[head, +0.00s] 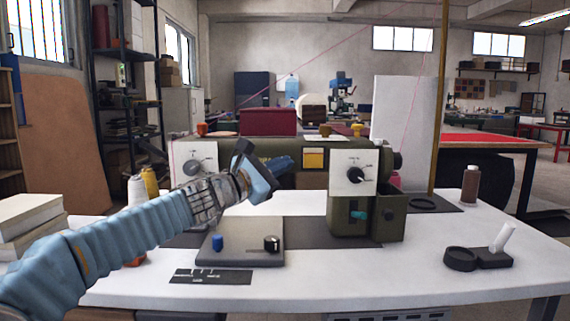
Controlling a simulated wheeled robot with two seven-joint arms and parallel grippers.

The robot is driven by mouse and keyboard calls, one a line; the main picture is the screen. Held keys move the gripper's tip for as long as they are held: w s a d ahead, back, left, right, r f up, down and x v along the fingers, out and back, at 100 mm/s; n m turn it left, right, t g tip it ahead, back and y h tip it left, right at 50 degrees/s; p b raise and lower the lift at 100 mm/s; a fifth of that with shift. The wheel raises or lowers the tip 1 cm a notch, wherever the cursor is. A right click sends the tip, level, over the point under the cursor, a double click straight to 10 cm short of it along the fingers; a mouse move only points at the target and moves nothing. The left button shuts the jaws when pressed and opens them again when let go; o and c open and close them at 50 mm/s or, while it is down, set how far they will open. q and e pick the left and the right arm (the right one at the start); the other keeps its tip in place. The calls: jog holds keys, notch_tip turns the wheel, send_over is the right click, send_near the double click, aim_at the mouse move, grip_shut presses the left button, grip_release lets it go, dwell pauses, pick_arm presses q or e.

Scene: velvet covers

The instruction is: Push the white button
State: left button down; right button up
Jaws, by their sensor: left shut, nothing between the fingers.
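My left arm reaches in from the left, and its gripper (282,163) is shut and empty. It shows in front of the olive green sewing machine (378,215), left of the yellow square (313,158) on its body. A grey panel (240,252) lies on the table below the gripper, with a blue knob (217,243) and a black knob (271,243). I cannot pick out a white button for certain. A white stick (502,238) leans up from a small black base at the right. My right gripper is not in view.
The white table (420,265) is clear at its front middle. White dial plates (353,172) sit on the machine. Thread spools (138,192) and stacked books (28,222) are at the left. A brown bottle (470,184) and a black disc (459,259) stand at the right.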

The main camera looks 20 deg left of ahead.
pick_arm(q)
jog(key=s+d+b, duration=0.1)
jog(key=s+b, duration=0.1)
jog(key=s, duration=0.3)
jog(key=shift+s+d, duration=0.3)
jog(key=shift+s, duration=0.1)
